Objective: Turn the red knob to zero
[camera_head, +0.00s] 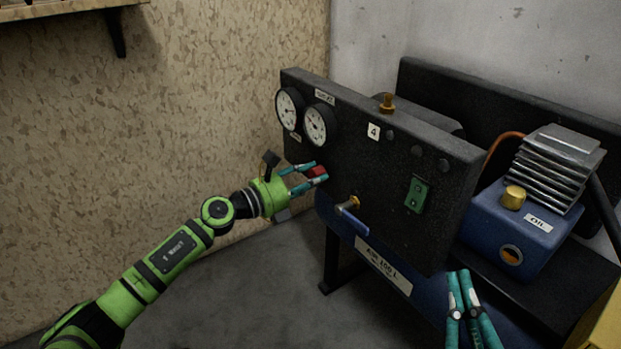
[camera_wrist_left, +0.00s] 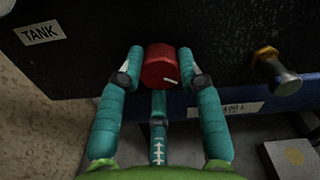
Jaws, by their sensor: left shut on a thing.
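The red knob (camera_head: 317,171) sits on the front of the black panel (camera_head: 400,214), below and right of the two gauges. No scale or zero mark is readable around the knob. My right gripper (camera_head: 461,277) shows only its teal fingers at the bottom, away from the panel's knob.
Two round gauges (camera_head: 320,125) are at the panel's upper left. A brass valve with a blue lever (camera_head: 352,215) juts out right of the knob. A green switch (camera_head: 416,194) is further right. A blue compressor block (camera_head: 520,225) stands at the right. Floor is clear at lower left.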

